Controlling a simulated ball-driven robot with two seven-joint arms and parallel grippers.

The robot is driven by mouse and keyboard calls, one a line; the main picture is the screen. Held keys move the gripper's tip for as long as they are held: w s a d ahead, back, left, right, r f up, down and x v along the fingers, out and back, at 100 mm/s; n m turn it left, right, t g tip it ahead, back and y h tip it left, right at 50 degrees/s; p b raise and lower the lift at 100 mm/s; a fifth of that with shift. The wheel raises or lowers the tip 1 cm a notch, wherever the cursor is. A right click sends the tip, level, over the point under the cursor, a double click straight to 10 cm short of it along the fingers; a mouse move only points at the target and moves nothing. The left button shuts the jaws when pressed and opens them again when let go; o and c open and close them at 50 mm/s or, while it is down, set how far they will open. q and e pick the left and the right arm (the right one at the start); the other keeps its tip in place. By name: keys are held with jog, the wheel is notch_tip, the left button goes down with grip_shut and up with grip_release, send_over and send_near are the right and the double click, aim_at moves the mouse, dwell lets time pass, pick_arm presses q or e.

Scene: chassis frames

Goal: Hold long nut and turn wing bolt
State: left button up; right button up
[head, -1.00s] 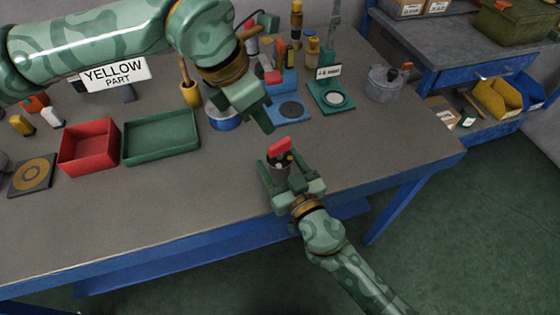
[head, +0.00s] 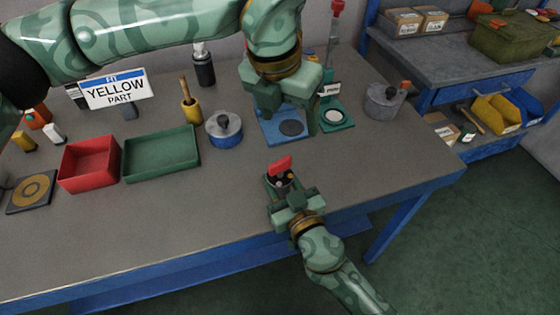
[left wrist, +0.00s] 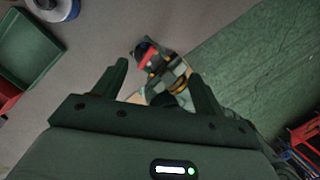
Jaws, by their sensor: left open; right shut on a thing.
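The wing bolt (head: 281,163) shows as a red wing on top of a short dark cylinder, which I take for the long nut (head: 270,182). My right gripper (head: 283,186) is shut around this cylinder near the table's front edge and hides its lower part. My left gripper (head: 284,114) is open and empty, pointing down, farther back and higher than the red wing. In the left wrist view the red wing (left wrist: 146,59) shows between the open fingers, some way off. How deep the bolt sits cannot be told.
A blue stand (head: 268,138) and a green stand (head: 341,122) stand behind, partly hidden by my left gripper. A blue pot (head: 225,138), a green tray (head: 125,158) and a red tray (head: 63,177) lie to the left. A grey pot (head: 370,108) stands at right. The front table is clear.

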aim_at(279, 161)
pick_arm(q)
jog(key=f+n, duration=0.4)
jog(key=a+f+n+g+y, duration=0.1)
jog(key=f+n, duration=0.3)
jog(key=n, duration=0.1)
jog(key=f+n, duration=0.4)
jog(key=shift+w+a+g+y, duration=0.1)
jog(key=shift+a+g+y, duration=0.2)
jog(key=shift+y, duration=0.1)
jog(key=c, duration=1)
